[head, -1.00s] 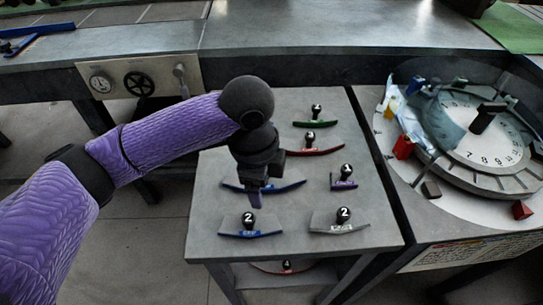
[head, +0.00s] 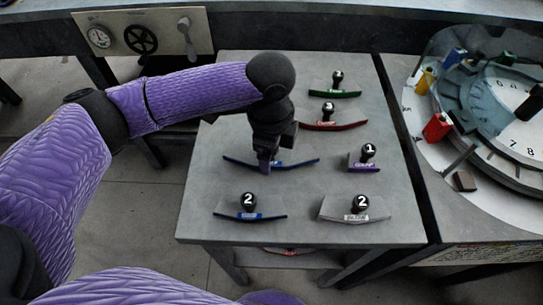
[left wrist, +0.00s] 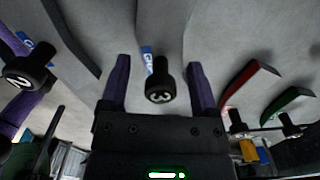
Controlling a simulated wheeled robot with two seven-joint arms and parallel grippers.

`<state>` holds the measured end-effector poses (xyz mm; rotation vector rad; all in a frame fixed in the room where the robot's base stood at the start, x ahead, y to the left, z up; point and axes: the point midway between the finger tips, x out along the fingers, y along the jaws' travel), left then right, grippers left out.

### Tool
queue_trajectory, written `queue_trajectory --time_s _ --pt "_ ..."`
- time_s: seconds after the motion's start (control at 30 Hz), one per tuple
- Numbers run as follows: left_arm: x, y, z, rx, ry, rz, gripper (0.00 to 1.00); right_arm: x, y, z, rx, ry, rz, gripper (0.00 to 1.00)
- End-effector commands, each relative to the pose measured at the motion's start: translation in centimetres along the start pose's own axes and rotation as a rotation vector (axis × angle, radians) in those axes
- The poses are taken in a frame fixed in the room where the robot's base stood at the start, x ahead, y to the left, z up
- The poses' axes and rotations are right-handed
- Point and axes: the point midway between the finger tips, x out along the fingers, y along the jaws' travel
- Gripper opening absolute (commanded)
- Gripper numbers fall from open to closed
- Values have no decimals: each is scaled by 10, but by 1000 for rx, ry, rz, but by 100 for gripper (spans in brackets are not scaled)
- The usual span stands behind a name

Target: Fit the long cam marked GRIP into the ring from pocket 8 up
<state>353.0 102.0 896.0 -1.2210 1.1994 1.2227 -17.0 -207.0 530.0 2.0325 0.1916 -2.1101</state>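The long blue cam (head: 300,163) lies on the small grey table, partly hidden behind my left gripper in the head view. In the left wrist view its knob (left wrist: 160,84) is marked 3, beside a blue label (left wrist: 147,60) whose lettering is partly covered. My left gripper (head: 265,168) points down at this cam. Its two fingers (left wrist: 160,82) are open, one on each side of the knob, with a gap on both sides. The ring (head: 490,152) is on the right, with the number 8 (head: 530,152) on its dial. My right gripper is out of view.
A shorter blue cam (head: 248,215) and a silver cam (head: 355,216), both with 2 knobs, lie in front. A purple cam (head: 363,167), red cam (head: 335,126) and green cam (head: 335,93) lie right and behind. A red block (head: 437,127) stands by the ring.

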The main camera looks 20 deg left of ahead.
Motion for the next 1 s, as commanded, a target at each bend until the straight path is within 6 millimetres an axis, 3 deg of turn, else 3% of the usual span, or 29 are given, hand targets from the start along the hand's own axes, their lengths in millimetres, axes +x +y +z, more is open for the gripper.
queue_trajectory --time_s 0.03,0.37,0.77,1.0 --pt "-1 0 0 0 0 0 70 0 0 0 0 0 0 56" --pt "-1 0 0 0 1 0 0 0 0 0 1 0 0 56" --pt "-7 0 0 0 2 -2 0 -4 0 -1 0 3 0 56" --pt "-72 -1 -1 1 3 -6 0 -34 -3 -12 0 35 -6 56"
